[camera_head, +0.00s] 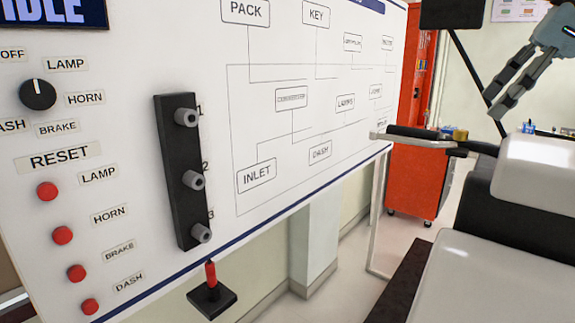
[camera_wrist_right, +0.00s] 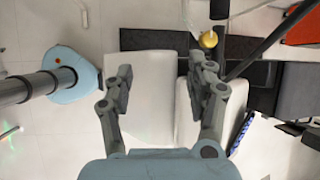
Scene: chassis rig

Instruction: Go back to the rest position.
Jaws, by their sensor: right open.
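My right gripper (camera_head: 506,84) shows at the upper right of the head view, with its two dark fingers apart and nothing between them. In the right wrist view the right gripper (camera_wrist_right: 161,88) is also open and empty. It hangs above a white seat (camera_wrist_right: 158,110), apart from it as far as I can tell. My left gripper is in neither view.
A white panel (camera_head: 225,120) with labels, a knob (camera_head: 37,94), red buttons (camera_head: 62,235) and a black strip with grey plugs (camera_head: 178,172) fills the left. A red cabinet (camera_head: 416,175) stands behind. White seats (camera_head: 475,275) stand at the right, beside a black handle bar (camera_head: 412,132).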

